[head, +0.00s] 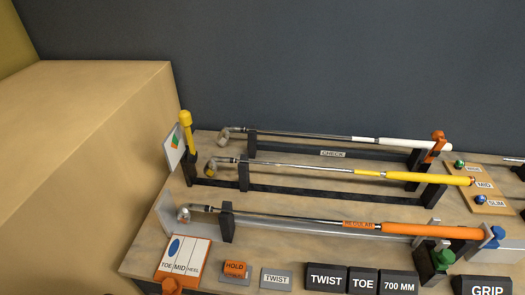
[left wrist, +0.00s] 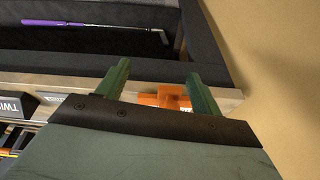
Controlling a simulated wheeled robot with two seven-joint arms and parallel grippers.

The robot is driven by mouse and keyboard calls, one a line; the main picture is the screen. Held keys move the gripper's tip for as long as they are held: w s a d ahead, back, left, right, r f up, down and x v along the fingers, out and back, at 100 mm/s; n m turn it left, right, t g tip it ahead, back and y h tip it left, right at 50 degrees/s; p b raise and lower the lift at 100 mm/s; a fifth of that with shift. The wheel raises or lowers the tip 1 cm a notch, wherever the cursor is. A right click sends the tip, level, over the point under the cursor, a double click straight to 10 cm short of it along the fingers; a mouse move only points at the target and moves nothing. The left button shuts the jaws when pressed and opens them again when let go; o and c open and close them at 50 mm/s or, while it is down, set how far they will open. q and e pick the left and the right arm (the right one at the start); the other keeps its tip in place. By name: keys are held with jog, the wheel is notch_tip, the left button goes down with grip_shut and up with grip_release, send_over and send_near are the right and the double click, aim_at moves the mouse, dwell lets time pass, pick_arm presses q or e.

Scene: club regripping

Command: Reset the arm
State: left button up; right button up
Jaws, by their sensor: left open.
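My left gripper (left wrist: 157,70) shows in the left wrist view with its two green fingers apart and nothing held between them. An orange fitting (left wrist: 165,97) at the table edge shows behind the gap between the fingers; I cannot tell how far away it is. Neither gripper can be made out in the head view. Three clubs lie on the rack there: one with a white grip (head: 400,143), one with a yellow grip (head: 420,179) and one with an orange grip (head: 430,230).
A large tan box (head: 90,150) stands left of the table (head: 300,245). Labelled blocks, including a TWIST block (head: 326,278), line the front edge. A green clamp (head: 440,260) is at the orange club's right end. A purple-gripped club (left wrist: 60,23) lies in a dark bin (left wrist: 80,55).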

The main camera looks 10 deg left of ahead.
pick_arm(q)
notch_tip(320, 180, down, 26)
jog(key=s+g+b, duration=0.1)
jog(key=s+b, duration=0.2)
jog(key=b, duration=0.1)
jog(key=s+a+f+g+b, duration=0.1)
jog(key=s+a+f+b, duration=0.2)
jog(key=s+f, duration=1.2)
notch_tip(320, 180, down, 3)
jog(key=shift+s+r, duration=0.15)
jog(key=shift+s, duration=0.25)
